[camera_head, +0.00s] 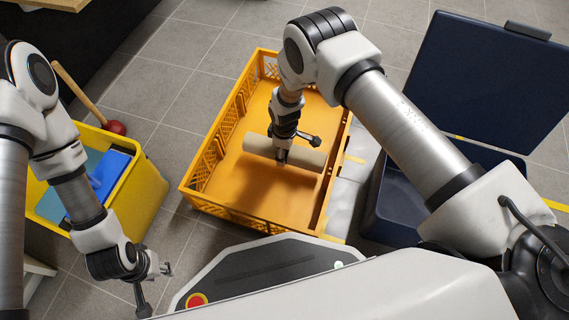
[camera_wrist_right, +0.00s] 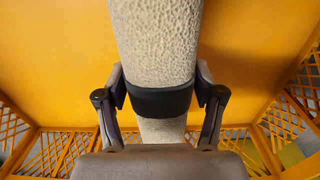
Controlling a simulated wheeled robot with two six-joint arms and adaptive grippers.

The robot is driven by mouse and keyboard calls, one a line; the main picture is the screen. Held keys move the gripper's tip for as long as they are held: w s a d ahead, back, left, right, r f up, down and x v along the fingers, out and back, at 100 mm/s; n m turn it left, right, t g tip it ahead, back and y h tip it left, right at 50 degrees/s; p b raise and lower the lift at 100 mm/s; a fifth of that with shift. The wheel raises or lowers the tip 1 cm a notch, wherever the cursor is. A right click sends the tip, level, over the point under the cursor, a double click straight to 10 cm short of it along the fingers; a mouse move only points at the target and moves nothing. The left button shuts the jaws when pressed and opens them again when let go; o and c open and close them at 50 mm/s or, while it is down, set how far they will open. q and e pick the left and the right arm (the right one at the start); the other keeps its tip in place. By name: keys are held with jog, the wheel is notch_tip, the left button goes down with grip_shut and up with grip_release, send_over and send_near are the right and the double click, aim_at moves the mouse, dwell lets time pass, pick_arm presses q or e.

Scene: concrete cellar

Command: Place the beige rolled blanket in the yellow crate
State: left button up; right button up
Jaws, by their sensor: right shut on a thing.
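The beige rolled blanket (camera_head: 308,159) lies crosswise in my right gripper (camera_head: 282,155), over the inside of the yellow crate (camera_head: 228,172). The crate is orange-yellow with lattice walls. In the right wrist view, the blanket (camera_wrist_right: 156,40) runs away between the two fingers of my right gripper (camera_wrist_right: 160,100), and the crate's floor (camera_wrist_right: 50,60) fills the background. A shadow shows on the crate floor below the blanket; the height of the gap is hard to tell. My left gripper (camera_head: 154,287) is empty at lower left, its fingers apart, outside the crate.
Grey floor tiles (camera_head: 170,65) are clear behind the crate.

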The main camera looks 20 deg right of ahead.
notch_tip(320, 180, down, 6)
jog(key=b, duration=0.3)
jog(key=shift+r, duration=0.25)
jog(key=shift+c, duration=0.6)
jog(key=shift+r, duration=0.15)
jog(key=o, duration=1.6)
